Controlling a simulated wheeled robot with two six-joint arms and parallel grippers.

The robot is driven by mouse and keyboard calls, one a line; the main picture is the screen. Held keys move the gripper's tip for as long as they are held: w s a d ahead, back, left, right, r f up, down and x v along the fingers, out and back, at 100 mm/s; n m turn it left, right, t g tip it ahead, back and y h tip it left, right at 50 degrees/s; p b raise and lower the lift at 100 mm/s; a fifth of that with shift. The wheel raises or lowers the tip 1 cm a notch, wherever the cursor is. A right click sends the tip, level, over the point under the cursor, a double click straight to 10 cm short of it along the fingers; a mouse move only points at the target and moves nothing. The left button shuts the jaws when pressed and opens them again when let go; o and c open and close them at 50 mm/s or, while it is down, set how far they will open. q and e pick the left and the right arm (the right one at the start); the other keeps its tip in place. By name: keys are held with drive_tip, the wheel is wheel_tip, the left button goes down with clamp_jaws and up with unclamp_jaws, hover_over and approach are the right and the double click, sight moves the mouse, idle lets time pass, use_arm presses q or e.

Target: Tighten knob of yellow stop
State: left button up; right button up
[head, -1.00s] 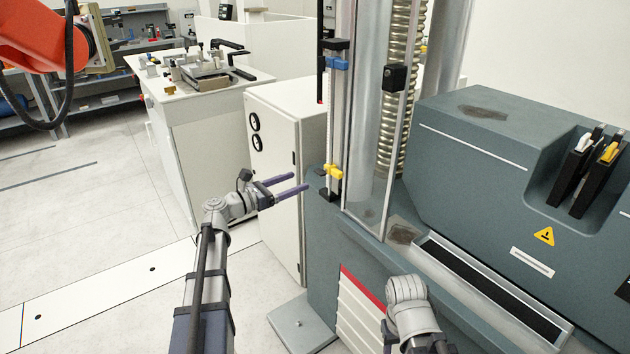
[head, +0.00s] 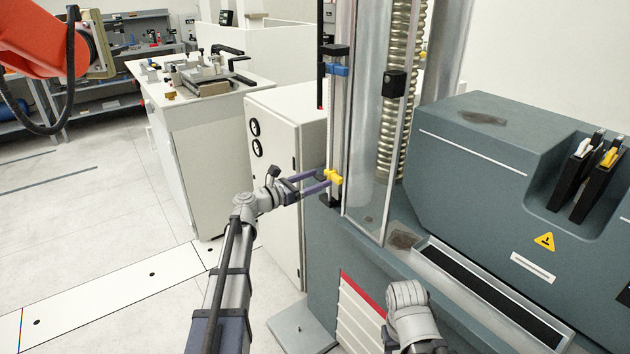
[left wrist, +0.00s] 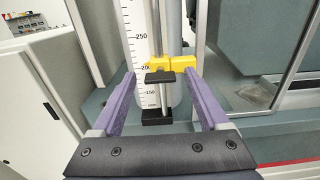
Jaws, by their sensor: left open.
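The yellow stop (head: 333,177) sits low on the vertical rail of the testing machine. In the left wrist view the yellow stop (left wrist: 172,65) lies ahead between my fingers, with a black piece (left wrist: 160,78) in front of it; its knob is not clearly distinguished. My left gripper (head: 328,180) is open, with its purple fingertips close to the stop. In the left wrist view my left gripper (left wrist: 164,85) shows one finger on each side of the stop's line. I cannot tell whether they touch it. My right arm shows at the bottom, but its gripper is out of view.
A blue stop (head: 336,70) is higher on the same rail, beside a printed scale (left wrist: 143,60). A clear guard (head: 366,150) stands just right of the rail. A white cabinet (head: 277,160) is close behind my left arm. Open floor lies to the left.

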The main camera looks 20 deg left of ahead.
use_arm(q)
drive_tip(key=shift+c, duration=0.4)
clamp_jaws()
drive_tip(key=m, duration=1.3)
drive_tip(key=shift+m, duration=2.4)
